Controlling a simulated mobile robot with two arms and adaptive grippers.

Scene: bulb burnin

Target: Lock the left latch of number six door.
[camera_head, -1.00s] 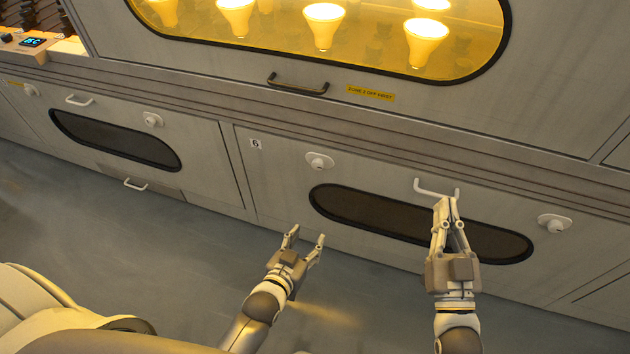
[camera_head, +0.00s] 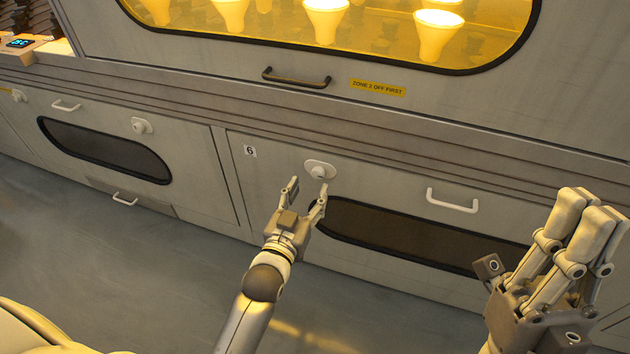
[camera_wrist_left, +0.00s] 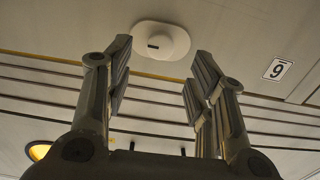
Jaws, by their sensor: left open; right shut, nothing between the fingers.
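The number six door (camera_head: 275,185) is the grey lower panel with a "6" label (camera_head: 250,151) at its upper left. Its left latch (camera_head: 320,170) is a white knob on an oval plate; it also shows in the left wrist view (camera_wrist_left: 160,42), with a short dark mark on the knob. My left gripper (camera_head: 306,189) is open just below and left of the latch, apart from it in the wrist view, with the knob framed beyond its fingertips. My right gripper (camera_head: 592,210) is shut and empty at the right, close to the camera, hiding the door's right part.
A white handle (camera_head: 452,200) and a dark oval window (camera_head: 410,235) are on the same door. Above is an oven door with a dark handle (camera_head: 297,77) and a yellow label (camera_head: 378,88). Another lower door (camera_head: 190,175) is at left. The floor (camera_head: 150,250) in front is clear.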

